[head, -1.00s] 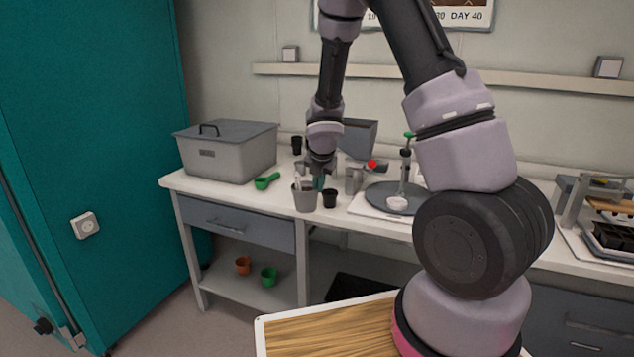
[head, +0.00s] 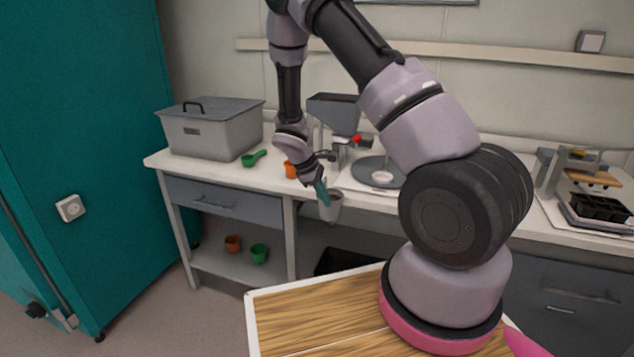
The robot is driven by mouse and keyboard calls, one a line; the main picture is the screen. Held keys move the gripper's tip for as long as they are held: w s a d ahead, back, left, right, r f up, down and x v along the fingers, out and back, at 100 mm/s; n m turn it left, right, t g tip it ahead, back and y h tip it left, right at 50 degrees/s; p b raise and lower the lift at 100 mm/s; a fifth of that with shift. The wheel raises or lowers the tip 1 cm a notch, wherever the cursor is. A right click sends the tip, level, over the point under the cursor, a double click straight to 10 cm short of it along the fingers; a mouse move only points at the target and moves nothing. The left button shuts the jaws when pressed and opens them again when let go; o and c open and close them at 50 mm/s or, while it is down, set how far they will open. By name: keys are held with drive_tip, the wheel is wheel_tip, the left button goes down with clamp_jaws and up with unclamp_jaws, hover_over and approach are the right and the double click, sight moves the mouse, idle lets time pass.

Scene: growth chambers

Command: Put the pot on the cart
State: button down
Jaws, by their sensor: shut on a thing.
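My gripper (head: 323,193) has teal fingertips and is shut on the rim of a light grey pot (head: 331,208). The pot hangs nearly upright at the bench's front edge and overlaps it in the picture. A gap to the bench is hard to judge. A wood-topped surface with a white rim (head: 290,322) lies low in the foreground, below the pot and nearer to me; it looks like the cart's top. Its visible part is bare, and my arm base hides its right side.
The white bench (head: 228,174) carries a grey lidded tub (head: 212,130), a green scoop (head: 254,158), an orange pot (head: 290,169), a grey hopper device (head: 335,115) and a round grey plate (head: 377,171). Small orange (head: 233,243) and green (head: 259,253) pots stand on the lower shelf.

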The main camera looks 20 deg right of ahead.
drive_tip(key=s+d+f+m+g+y, duration=0.2)
drive_tip(key=s+f+m+g, duration=0.2)
drive_tip(key=f+m, duration=0.4)
drive_tip(key=m, duration=0.3)
drive_tip(key=shift+s+d, duration=0.15)
drive_tip(key=shift+s, duration=0.1)
